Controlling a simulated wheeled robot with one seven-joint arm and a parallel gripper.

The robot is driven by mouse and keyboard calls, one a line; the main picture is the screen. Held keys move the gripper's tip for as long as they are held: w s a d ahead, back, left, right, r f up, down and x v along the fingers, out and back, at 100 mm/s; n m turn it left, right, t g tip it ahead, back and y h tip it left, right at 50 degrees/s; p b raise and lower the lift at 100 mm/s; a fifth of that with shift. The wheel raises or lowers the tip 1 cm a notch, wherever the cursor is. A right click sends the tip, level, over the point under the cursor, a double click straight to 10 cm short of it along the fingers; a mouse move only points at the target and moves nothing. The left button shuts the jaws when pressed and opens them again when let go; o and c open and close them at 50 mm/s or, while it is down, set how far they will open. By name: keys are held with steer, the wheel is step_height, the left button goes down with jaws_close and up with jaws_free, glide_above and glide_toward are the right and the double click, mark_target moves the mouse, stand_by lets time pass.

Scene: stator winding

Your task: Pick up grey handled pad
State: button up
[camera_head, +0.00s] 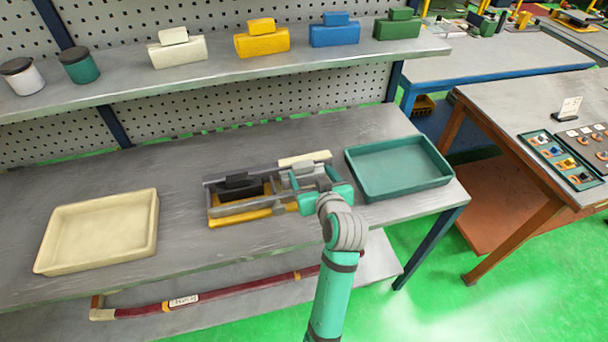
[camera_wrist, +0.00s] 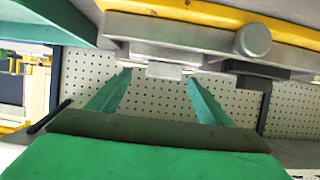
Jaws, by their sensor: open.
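The fixture's grey bar (camera_wrist: 180,38) crosses the top of that view, with a dark block (camera_wrist: 258,76) at the right that may be the pad.
A cream tray (camera_head: 145,205) is left of the fixture and a green tray (camera_head: 440,157) is right of it. A pale bar (camera_head: 304,158) lies behind my gripper. The shelf above holds white, yellow (camera_head: 262,42), blue and green handled blocks and two jars. Bare table separates cream tray and fixture.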

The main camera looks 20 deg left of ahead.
mark_target(304, 168)
steer(key=w+a, duration=0.1)
steer(key=w+a+f, duration=0.1)
steer(key=a, duration=0.1)
steer(key=shift+w+f, duration=0.35)
steer(key=shift+w, duration=0.2)
steer(key=shift+d, duration=0.1)
steer(key=c, duration=1.2)
steer(key=shift+r, duration=0.1)
steer(key=shift+c, duration=1.4)
steer(key=shift+r, duration=0.1)
